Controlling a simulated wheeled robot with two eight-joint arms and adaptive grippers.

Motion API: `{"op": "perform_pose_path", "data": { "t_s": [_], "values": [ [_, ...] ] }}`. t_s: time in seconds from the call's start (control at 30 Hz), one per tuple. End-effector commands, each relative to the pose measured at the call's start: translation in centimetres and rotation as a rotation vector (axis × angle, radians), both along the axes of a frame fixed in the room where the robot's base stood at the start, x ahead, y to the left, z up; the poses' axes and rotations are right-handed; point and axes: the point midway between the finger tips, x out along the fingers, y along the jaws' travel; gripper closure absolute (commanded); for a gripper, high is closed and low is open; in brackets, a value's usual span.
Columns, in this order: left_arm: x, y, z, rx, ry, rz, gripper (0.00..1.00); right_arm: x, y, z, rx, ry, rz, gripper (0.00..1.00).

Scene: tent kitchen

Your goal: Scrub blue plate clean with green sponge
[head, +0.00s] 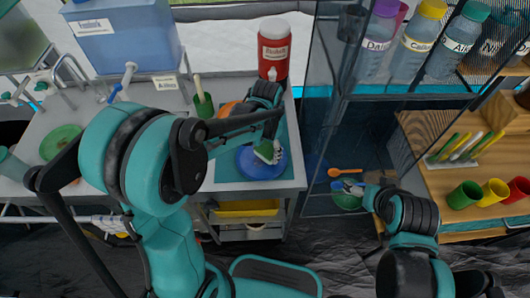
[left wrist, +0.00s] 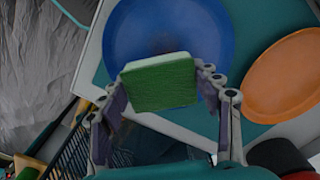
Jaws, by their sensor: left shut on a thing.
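The blue plate (head: 250,168) lies on the teal surface at the right end of the counter; in the left wrist view the blue plate (left wrist: 165,25) fills the top middle. The green sponge (head: 266,152) is over the right part of the plate. My left gripper (left wrist: 163,88) is shut on the green sponge (left wrist: 160,82), one finger on each side. I cannot tell whether the sponge touches the plate. My left arm hides part of the counter. My right gripper (head: 354,188) is low at the right, away from the plate, and its fingers are too small to read.
An orange plate (left wrist: 285,72) lies beside the blue one. A red and white jug (head: 274,50) stands behind, and a green cup (head: 203,106) stands to the left. A glass-doored shelf with jars (head: 420,38) is at the right. A green plate (head: 61,142) is at far left.

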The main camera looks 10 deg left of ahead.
Motion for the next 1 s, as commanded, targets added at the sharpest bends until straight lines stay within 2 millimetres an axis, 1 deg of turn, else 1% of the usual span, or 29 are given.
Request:
{"op": "perform_pose_path", "data": {
  "t_s": [0.03, 0.5, 0.63, 1.0],
  "values": [
    [0.1, 0.0, 0.8, 0.0, 0.0, 0.0, 0.68, 0.0, 0.0, 0.7, 0.0, 0.0, 0.0, 0.16],
    [0.8, -0.3, 4.9, 0.0, 0.0, 0.003, 0.68, 0.0, 0.0, 3.8, 0.0, 0.0, 0.0, 0.16],
    [0.8, -0.4, 5.4, 0.0, 0.0, 0.003, 0.68, 0.0, 0.0, 4.1, 0.0, 0.0, 0.0, 0.16],
    [0.9, -0.4, 5.3, 0.0, 0.0, 0.003, 0.68, 0.0, 0.0, 4.0, 0.0, 0.0, 0.0, 0.16]
  ]
}}
